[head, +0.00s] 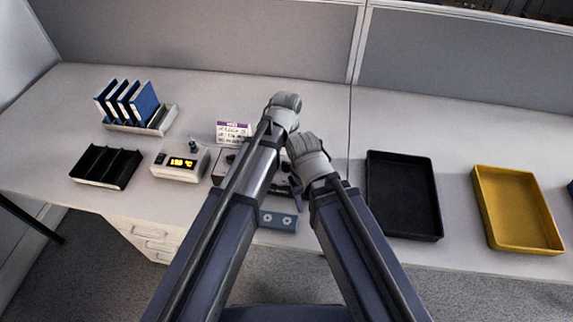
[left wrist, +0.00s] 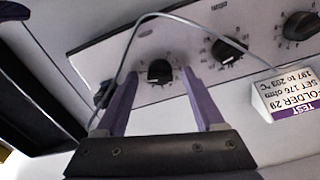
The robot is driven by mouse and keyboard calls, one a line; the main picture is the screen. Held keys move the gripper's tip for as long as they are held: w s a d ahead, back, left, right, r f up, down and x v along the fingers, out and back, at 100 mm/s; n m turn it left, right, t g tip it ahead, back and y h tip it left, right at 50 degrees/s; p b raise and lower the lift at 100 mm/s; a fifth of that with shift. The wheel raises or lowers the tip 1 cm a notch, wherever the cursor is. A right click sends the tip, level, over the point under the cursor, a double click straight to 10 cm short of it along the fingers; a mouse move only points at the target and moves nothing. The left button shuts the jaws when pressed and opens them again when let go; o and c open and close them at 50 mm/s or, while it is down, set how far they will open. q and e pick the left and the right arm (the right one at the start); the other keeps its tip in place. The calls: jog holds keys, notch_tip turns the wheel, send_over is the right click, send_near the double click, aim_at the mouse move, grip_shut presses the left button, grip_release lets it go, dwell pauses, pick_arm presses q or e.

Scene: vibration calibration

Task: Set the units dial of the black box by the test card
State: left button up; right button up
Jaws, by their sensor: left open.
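The box with dials (head: 221,164) is mostly hidden under my arms in the head view. In the left wrist view its pale panel (left wrist: 110,52) carries three black dials in a row. My left gripper (left wrist: 163,78) is open, its purple fingers on either side of the end dial (left wrist: 160,71); contact cannot be told. The middle dial (left wrist: 228,47) and the other end dial (left wrist: 300,26) are clear of it. The test card (head: 233,131) stands behind the box. In the left wrist view the card (left wrist: 288,93) appears upside down, reading "SET 176 ohm". My right gripper is largely hidden below its wrist.
A grey cable (left wrist: 185,18) loops across the panel. A unit with a lit display (head: 180,163), a black divided tray (head: 106,166) and a rack of blue folders (head: 128,103) stand left. A black tray (head: 403,195) and a yellow tray (head: 517,208) lie right. A small blue box (head: 278,220) is in front.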

pick_arm(q)
grip_shut()
dwell(0.6)
